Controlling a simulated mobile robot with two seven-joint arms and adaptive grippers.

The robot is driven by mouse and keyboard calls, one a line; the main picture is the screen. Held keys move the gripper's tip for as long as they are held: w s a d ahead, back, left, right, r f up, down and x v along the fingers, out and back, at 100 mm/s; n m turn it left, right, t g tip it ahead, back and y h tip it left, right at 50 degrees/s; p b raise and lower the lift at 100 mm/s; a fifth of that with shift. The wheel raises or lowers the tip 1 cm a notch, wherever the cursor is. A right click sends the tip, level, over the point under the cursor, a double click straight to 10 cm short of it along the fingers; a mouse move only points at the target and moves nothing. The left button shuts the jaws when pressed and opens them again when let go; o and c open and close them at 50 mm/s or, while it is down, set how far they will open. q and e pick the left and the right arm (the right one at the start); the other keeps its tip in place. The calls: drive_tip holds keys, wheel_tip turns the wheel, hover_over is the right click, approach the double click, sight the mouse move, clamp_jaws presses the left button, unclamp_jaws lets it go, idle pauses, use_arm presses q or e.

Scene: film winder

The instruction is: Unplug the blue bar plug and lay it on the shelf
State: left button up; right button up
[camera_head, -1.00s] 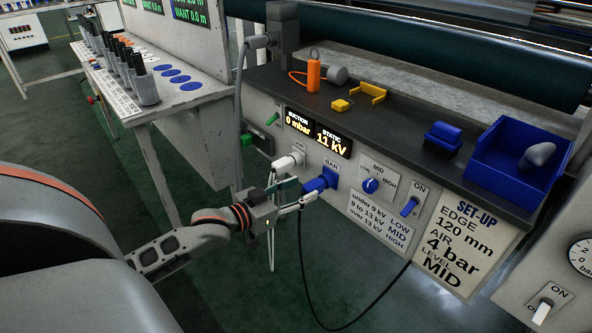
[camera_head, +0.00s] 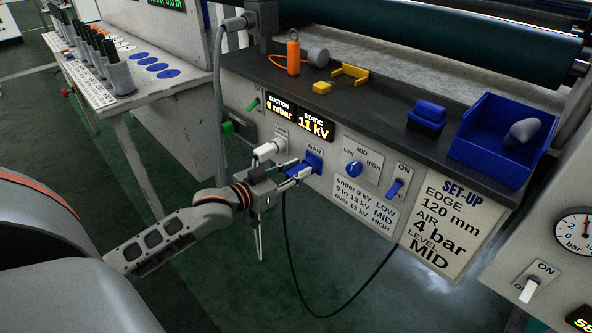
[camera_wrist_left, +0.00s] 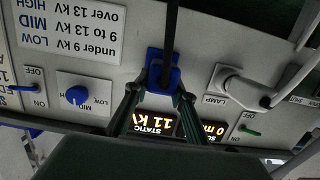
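The blue bar plug (camera_head: 303,170) sits in the blue socket under the BAR label (camera_head: 314,158) on the machine's front panel. In the left wrist view the plug (camera_wrist_left: 162,78) shows end-on with its black cable crossing in front. My left gripper (camera_head: 298,173) is at the plug, its fingers apart on either side of it; in the left wrist view the fingers (camera_wrist_left: 160,92) flank the plug, and contact is unclear. The dark shelf (camera_head: 375,108) runs above the panel. My right gripper is not in view.
A white lamp plug (camera_head: 268,149) is close left of my gripper. The shelf holds an orange cylinder (camera_head: 294,55), yellow parts (camera_head: 349,75), a blue block (camera_head: 427,115) and a blue bin (camera_head: 480,155). Bare shelf lies between them. The black cable (camera_head: 345,307) hangs below.

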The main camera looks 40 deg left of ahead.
sight(288, 175)
use_arm(q)
drive_tip(key=shift+s, duration=0.2)
clamp_jaws()
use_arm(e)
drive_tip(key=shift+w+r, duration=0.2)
use_arm(q)
drive_tip(key=shift+s, duration=0.25)
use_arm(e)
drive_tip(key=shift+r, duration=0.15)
use_arm(q)
drive_tip(key=shift+s+p, duration=0.3)
drive_tip(key=shift+s, duration=0.05)
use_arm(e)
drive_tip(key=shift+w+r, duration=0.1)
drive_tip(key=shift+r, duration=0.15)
use_arm(q)
drive_tip(key=shift+s+a, duration=0.1)
drive_tip(key=shift+s, duration=0.6)
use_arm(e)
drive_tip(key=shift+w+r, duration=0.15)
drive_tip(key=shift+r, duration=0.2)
